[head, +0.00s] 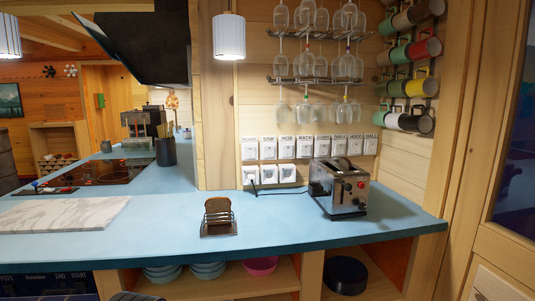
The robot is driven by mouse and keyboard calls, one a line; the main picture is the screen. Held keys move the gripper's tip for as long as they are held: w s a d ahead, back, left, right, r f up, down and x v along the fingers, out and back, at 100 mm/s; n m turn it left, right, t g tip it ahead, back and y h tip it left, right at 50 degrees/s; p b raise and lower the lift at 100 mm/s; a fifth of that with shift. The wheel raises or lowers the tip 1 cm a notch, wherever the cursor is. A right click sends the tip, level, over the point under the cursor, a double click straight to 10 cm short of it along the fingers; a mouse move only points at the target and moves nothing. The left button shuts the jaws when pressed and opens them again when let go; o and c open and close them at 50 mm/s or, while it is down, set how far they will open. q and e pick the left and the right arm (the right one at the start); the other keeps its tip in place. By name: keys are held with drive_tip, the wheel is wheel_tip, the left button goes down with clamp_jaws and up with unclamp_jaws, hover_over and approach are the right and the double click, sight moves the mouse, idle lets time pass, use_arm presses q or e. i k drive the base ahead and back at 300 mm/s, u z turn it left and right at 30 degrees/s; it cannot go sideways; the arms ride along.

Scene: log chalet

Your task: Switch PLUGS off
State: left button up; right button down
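A row of several white wall switches (305,148) is on the wood-panelled wall above the blue counter, each with a small label over it. The leftmost switch (250,150) has a label that looks like PLUGS, but the print is too small to be sure. Whether its rocker is on or off cannot be told at this size. Below the row are three white sockets (287,175) just above the counter. A dark cord runs from the sockets to the toaster (340,188).
The blue counter (150,240) spans the view, with a toast rack (218,217) near its front edge and a marble board (65,215) at left. Glasses (310,65) hang above the switches; mugs (425,48) hang at right. The counter in front of the sockets is mostly clear.

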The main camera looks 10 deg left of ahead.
sight(250, 152)
drive_tip(key=i, duration=0.65)
drive_tip(key=u, duration=0.8)
